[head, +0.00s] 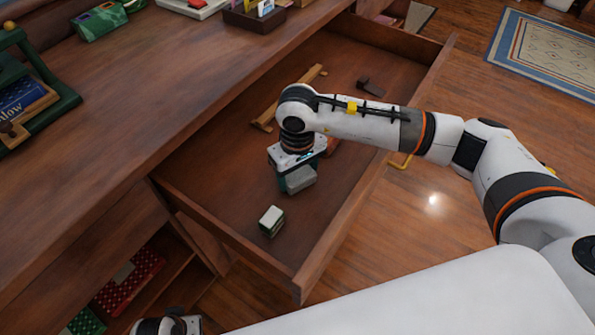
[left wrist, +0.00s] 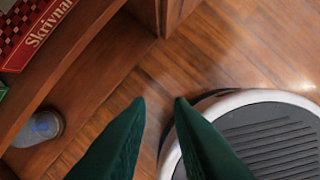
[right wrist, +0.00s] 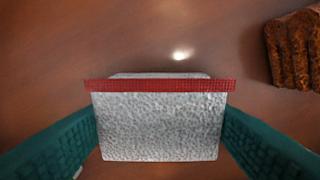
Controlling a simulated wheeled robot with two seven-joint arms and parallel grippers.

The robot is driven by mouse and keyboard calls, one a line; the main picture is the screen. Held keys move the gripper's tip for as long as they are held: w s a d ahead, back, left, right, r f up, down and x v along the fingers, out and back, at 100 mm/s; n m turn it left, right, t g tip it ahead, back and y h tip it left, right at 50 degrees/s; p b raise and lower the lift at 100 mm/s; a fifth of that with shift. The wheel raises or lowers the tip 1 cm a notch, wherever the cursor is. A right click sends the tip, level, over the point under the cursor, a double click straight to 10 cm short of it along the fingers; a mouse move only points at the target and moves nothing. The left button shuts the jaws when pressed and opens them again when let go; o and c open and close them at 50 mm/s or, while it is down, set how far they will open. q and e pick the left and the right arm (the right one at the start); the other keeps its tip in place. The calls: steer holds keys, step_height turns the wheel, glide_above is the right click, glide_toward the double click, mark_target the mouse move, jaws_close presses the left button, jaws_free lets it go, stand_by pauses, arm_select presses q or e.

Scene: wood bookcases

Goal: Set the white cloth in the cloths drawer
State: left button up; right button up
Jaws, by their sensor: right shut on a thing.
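The white cloth (right wrist: 160,130) is a folded, grey-white textured block with a red band across it. In the right wrist view it sits between the green fingers of my right gripper (right wrist: 160,140), which is shut on it. In the head view the cloth (head: 301,179) is inside the outline of the open drawer (head: 235,190), low over its floor; I cannot tell whether it touches. My right gripper (head: 290,182) points down there. My left gripper (left wrist: 160,100) is empty, its fingertips apart, outside the drawer by the cabinet's lower shelves.
In the drawer are a small white-and-green block (head: 271,220), a wooden piece (head: 285,100) and a dark object (head: 370,88). A brown ridged thing (right wrist: 295,48) shows in the right wrist view. The drawer's near-left floor is bare. Boxes (head: 128,280) fill a shelf below.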

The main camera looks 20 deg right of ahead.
mark_target(297, 172)
steer(key=o, duration=0.8)
steer(key=shift+o, duration=0.8)
arm_select(q)
steer(key=shift+s+r, duration=0.2)
steer(key=shift+r, duration=0.15)
arm_select(e)
steer(key=shift+r+p, duration=0.3)
steer(key=shift+r, duration=0.65)
arm_select(q)
steer(key=f, duration=0.5)
steer(key=shift+s+a+p, duration=0.1)
steer(key=shift+s+p, duration=0.25)
steer(key=shift+p, duration=0.05)
arm_select(e)
step_height(297, 172, up, 10)
steer(key=shift+r, duration=0.2)
